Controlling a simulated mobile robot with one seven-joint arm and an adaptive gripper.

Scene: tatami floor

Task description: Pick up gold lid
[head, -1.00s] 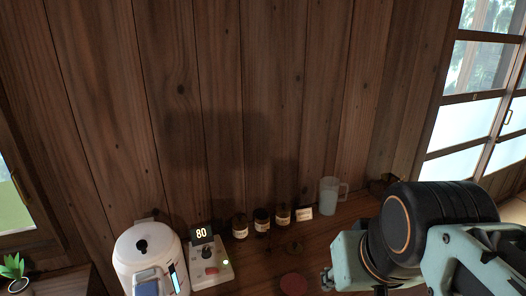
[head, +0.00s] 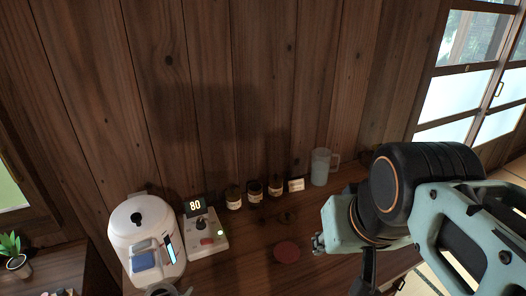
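I cannot make out a gold lid for certain. Three small dark jars with pale labels, the left jar (head: 233,198), the middle jar (head: 254,191) and the right jar (head: 275,186), stand in a row against the wall; their tops are too small and dark to tell the lid colour. My gripper (head: 318,244) shows only as a small grey end beyond my pale green arm, low over the counter. It is right of a round red mat (head: 287,252) and apart from the jars. Its fingers are too small and partly hidden to read.
A white water boiler (head: 140,225) and a control box (head: 207,240) with an "80" display stand at left. A small white card (head: 296,185) and a frosted mug (head: 321,168) stand right of the jars. Wooden counter (head: 245,250) is bare around the mat.

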